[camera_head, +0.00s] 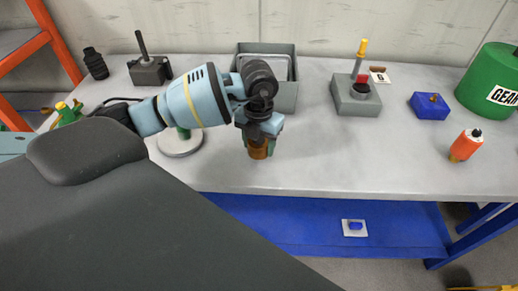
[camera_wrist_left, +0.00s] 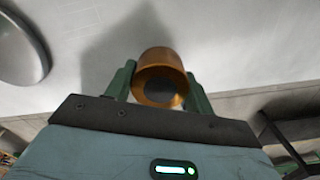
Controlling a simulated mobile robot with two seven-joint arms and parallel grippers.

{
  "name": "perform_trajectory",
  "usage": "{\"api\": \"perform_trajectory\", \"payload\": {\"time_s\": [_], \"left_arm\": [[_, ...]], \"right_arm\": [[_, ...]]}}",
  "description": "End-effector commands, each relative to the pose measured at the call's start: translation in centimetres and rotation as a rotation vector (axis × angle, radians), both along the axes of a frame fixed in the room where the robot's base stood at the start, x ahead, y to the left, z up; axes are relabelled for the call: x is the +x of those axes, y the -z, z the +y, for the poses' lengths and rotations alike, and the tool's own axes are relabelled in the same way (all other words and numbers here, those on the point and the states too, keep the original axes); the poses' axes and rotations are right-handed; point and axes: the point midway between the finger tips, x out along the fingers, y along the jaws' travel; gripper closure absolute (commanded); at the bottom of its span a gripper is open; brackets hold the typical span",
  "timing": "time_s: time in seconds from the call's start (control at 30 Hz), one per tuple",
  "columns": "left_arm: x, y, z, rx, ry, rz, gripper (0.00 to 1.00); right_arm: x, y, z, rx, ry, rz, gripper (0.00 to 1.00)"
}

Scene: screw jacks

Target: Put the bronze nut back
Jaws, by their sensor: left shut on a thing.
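The bronze nut (camera_wrist_left: 160,75) is a short, round, copper-coloured ring with a dark hole. In the left wrist view it sits between the two green fingers of my left gripper (camera_wrist_left: 160,88), which is shut on it. In the head view the nut (camera_head: 258,150) hangs below my left gripper (camera_head: 260,145), near the table's front edge. Whether it touches the table I cannot tell. A grey block with a dark upright screw (camera_head: 149,73) stands at the back left. Another grey block (camera_head: 356,97) at the back right carries a dark ring, a red part and a yellow-tipped rod.
A grey bin (camera_head: 285,100) stands behind my left gripper. A round grey base (camera_head: 180,145) is left of it. A blue block (camera_head: 430,106), an orange bottle (camera_head: 465,145) and a green drum (camera_head: 488,85) stand right. The table's front middle right is clear.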

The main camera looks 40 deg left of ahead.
Motion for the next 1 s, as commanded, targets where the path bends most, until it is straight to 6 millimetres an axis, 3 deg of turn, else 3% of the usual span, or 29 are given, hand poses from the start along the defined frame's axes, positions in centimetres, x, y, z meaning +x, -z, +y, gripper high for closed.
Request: {"api": "perform_trajectory", "payload": {"time_s": [0.13, 0.4, 0.83, 0.87, 1.0], "left_arm": [[0.9, -0.1, 0.5, 0.0, -0.004, -0.004, 1.0], [0.7, 3.2, 0.4, -0.002, -0.001, -0.003, 1.0], [0.7, 3.7, 0.4, 0.0, -0.001, -0.004, 1.0], [0.7, 3.9, 0.4, 0.0, -0.001, -0.001, 0.44], [0.7, 3.8, 0.4, 0.0, -0.001, -0.001, 0.26]], "right_arm": [[0.0, 0.0, 0.0, -0.001, -0.001, 0.0, 0.64], [0.2, -0.3, 0.0, 0.0, -0.001, -0.006, 0.64], [0.2, -0.1, 0.1, 0.004, 0.003, -0.004, 0.64], [0.2, -0.2, 0.1, 0.003, 0.005, -0.004, 0.64], [0.2, -0.2, 0.2, 0.006, 0.008, -0.005, 0.64]]}}
